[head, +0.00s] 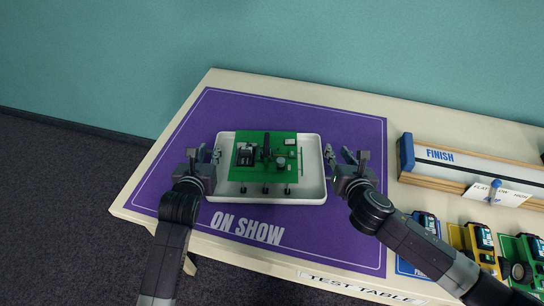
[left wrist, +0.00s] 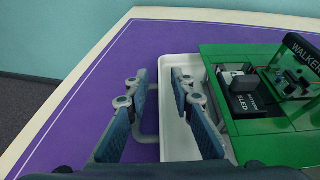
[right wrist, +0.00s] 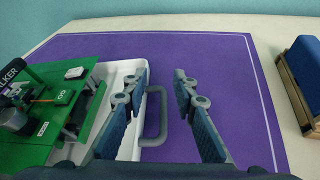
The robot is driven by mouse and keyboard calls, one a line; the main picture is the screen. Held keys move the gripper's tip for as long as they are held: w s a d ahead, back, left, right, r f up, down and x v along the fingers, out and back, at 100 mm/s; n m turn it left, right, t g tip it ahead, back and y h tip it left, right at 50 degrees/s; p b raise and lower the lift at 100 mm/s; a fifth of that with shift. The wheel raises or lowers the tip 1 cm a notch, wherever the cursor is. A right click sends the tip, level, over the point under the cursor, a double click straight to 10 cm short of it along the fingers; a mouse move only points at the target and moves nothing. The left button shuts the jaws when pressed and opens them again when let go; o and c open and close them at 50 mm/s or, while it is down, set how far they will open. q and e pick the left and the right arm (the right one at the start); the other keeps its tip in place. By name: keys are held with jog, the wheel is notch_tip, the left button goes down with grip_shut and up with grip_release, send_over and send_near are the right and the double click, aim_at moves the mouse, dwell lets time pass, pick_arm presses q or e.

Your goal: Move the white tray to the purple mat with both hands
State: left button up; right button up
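The white tray (head: 308,190) rests on the purple mat (head: 350,130), with a green board (head: 250,172) standing in it. My left gripper (head: 208,157) is open at the tray's left end. In the left wrist view its fingers (left wrist: 158,95) stand apart on either side of the tray's grey left handle (left wrist: 148,125) and wall. My right gripper (head: 340,158) is open at the tray's right end. In the right wrist view the grey right handle (right wrist: 161,118) shows between its parted fingers (right wrist: 158,92). I cannot tell whether any finger touches the tray.
The green board carries a black walker model and small parts. A wooden track with a blue end (head: 406,152) and a FINISH label stands right of the mat. Yellow (head: 479,240) and green (head: 528,255) toy vehicles sit at the front right. The mat is clear behind the tray.

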pick_arm(q)
jog(key=shift+s, duration=0.1)
jog(key=v, duration=1)
jog(key=shift+s+r, duration=0.25)
jog(key=shift+s, duration=0.1)
jog(key=shift+s+r, duration=0.2)
jog(key=shift+s, duration=0.2)
pick_arm(e)
jog(key=shift+s, duration=0.1)
jog(key=v, duration=1.1)
jog(key=shift+s+r, duration=0.2)
jog(key=shift+s, duration=0.15)
